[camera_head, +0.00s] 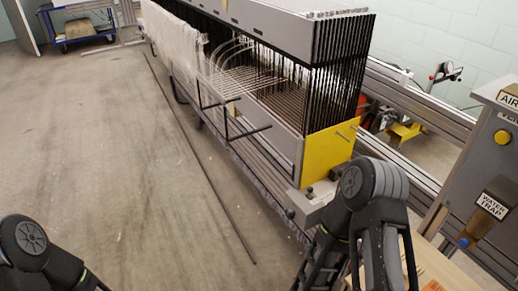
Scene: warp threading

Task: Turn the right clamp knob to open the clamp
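A grey metal block (314,203) sits at the near end of the long loom frame, below a yellow end plate (328,150). Small dark knobs show at this block, one on top (309,192) and one at its lower left side (291,213). I cannot tell for sure which is the right clamp knob, or whether the clamp is open. My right arm's joint is close beside the block on its right and covers part of it. My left arm shows only at the bottom left corner, far from the block. Neither gripper's fingertips show.
The loom frame (283,30) carries many dark upright wires and pale threads (180,40). A grey cabinet (470,190) with a yellow button stands at the right. A thin dark rod (200,160) lies along the floor. The floor (90,150) at left is clear.

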